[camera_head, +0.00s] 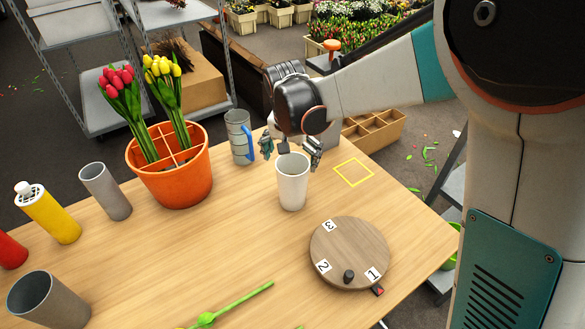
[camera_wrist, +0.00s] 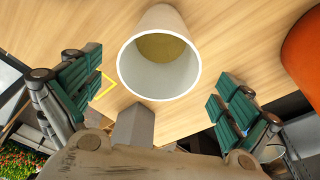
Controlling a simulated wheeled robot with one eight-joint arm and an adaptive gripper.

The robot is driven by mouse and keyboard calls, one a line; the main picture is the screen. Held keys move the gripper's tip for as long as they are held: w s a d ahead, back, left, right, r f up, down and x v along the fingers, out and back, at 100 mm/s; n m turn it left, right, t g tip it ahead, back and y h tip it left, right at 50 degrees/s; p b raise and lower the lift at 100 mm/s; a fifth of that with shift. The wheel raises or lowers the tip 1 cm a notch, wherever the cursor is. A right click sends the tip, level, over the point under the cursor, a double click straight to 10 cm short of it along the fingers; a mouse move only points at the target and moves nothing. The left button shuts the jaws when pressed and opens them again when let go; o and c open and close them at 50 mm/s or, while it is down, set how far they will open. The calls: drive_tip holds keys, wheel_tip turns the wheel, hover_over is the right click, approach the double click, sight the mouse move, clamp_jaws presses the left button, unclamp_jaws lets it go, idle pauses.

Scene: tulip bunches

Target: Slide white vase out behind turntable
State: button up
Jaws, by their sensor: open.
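The white vase (camera_head: 292,184) stands upright on the wooden table, behind and left of the turntable in the head view. In the wrist view the vase (camera_wrist: 158,60) shows its round open mouth, with a tan inside bottom. My gripper (camera_head: 291,150) is open just behind the vase. In the wrist view its green-padded fingers (camera_wrist: 158,92) are spread on either side of the vase, apart from it. The round wooden turntable (camera_head: 348,248) carries labels 1, 2 and 3 and a dark knob. A yellow square outline (camera_head: 354,172) is marked on the table right of the vase.
An orange pot (camera_head: 172,184) with red and yellow tulips stands left of the vase. A grey metal jug (camera_head: 240,138) with a blue handle is close behind-left.

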drive_tip(key=shift+s+a+r, duration=0.1)
drive_tip(key=shift+s+r, duration=0.05)
drive_tip(key=shift+r, duration=0.95)
drive_tip(key=shift+s+r, duration=0.15)
drive_tip(key=shift+r, duration=0.9)
